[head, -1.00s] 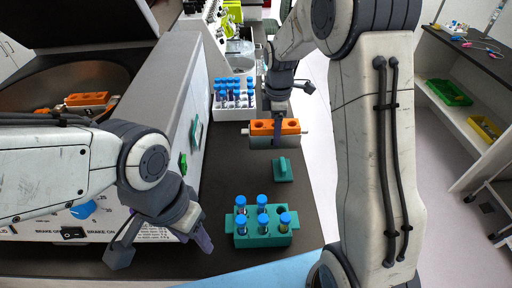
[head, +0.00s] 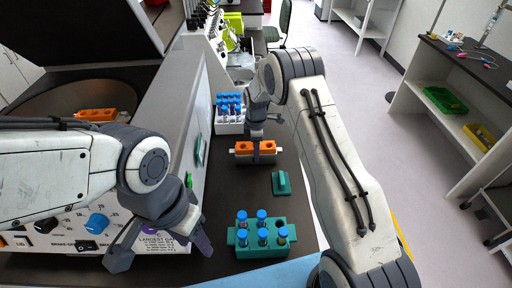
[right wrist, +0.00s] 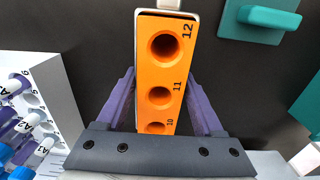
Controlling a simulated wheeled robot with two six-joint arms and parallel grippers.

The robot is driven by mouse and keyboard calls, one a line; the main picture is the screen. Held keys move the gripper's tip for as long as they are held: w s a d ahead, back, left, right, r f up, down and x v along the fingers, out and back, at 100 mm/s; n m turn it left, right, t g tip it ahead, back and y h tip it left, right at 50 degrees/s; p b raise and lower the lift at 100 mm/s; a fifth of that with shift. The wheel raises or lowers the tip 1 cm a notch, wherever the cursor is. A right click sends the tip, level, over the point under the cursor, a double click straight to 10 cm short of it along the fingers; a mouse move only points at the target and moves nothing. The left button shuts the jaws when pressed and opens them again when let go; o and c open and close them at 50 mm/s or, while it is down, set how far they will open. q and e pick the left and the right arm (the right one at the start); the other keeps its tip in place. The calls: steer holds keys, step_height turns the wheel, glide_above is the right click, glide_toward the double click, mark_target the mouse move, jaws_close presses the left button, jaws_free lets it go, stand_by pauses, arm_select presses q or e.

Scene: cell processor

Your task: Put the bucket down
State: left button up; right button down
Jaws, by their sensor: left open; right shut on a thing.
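The bucket is an orange block with numbered holes in a grey metal holder (head: 243,159). In the head view it is at the dark bench top, right of the centrifuge. My right gripper (head: 262,145) is shut on it from above. In the right wrist view the bucket (right wrist: 160,85) sits between the two purple fingers, with empty holes 10, 11 and 12 showing. Whether its underside touches the bench cannot be told. My left gripper (head: 160,248) is open and empty in front of the centrifuge's control panel. Another orange bucket (head: 97,115) is inside the open centrifuge bowl.
A teal rack (head: 262,250) with several blue-capped tubes stands on the front bench. A small teal block (head: 281,184) lies between it and the bucket. A white rack (head: 229,127) of blue-capped tubes stands behind the bucket. Dark bench shows between them.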

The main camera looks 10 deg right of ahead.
steer(key=shift+f, duration=0.2)
jaws_free()
steer(key=shift+r, duration=0.1)
